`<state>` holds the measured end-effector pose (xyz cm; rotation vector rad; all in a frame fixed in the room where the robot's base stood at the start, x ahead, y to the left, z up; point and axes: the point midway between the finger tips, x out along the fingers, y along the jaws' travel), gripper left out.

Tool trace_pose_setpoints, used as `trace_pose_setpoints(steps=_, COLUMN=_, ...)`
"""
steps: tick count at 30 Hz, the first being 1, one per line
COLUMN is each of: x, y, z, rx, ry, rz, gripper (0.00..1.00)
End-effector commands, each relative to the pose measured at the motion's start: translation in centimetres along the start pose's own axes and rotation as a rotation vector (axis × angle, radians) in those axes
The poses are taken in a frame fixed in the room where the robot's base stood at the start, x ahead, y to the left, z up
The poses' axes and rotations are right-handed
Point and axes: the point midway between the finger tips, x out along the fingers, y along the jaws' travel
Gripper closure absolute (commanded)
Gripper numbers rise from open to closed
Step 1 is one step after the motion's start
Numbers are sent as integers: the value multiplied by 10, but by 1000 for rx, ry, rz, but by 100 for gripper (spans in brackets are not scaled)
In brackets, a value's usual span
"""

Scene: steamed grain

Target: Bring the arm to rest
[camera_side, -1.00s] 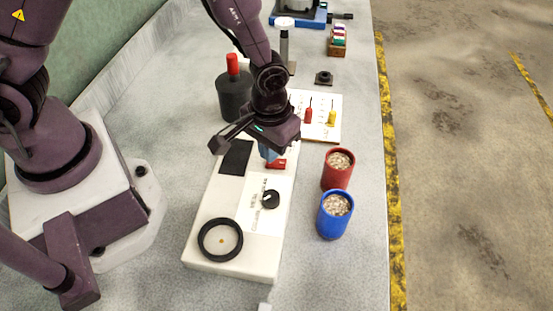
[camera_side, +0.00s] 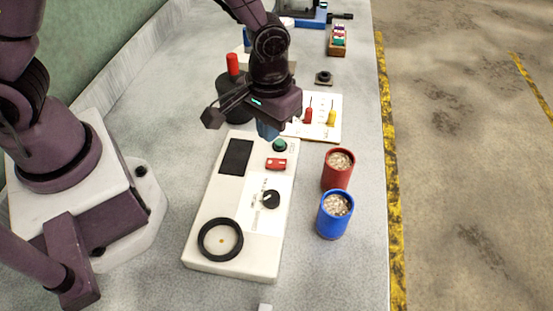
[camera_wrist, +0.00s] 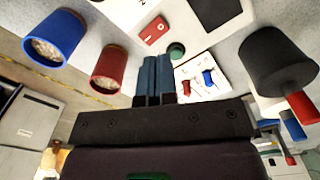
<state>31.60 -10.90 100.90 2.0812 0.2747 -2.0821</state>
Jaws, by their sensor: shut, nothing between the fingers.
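My gripper (camera_side: 268,131) is shut and empty, above the far end of a white panel device (camera_side: 200,225). Its blue fingers also show pressed together in the wrist view (camera_wrist: 154,76). The device carries a black ring (camera_side: 203,249), a dark knob (camera_side: 270,199), a red switch (camera_side: 276,163), a dark screen (camera_side: 236,157) and a green button (camera_side: 280,146). The fingertips are close to the green button in the side view; I cannot tell if they touch it. In the wrist view the green button (camera_wrist: 176,50) shows beside the fingertips.
A red cup (camera_side: 337,172) and a blue cup (camera_side: 334,216) of grain stand right of the device. A board with red and yellow pegs (camera_side: 333,134) lies behind them. A black bottle with a red top (camera_side: 233,66) stands behind my gripper.

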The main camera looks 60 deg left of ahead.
Motion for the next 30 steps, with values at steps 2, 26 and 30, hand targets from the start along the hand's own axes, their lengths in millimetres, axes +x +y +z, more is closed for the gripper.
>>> trace_pose_setpoints(steps=2, x=0, y=0, z=0, rx=5, ry=0, rz=0, gripper=100)
trace_pose_setpoints(steps=26, x=-168, y=-99, z=65, rx=363, ry=196, rz=46, gripper=100)
trace_pose_setpoints(steps=30, x=-195, y=-119, z=79, rx=335, ry=319, rz=55, gripper=100)
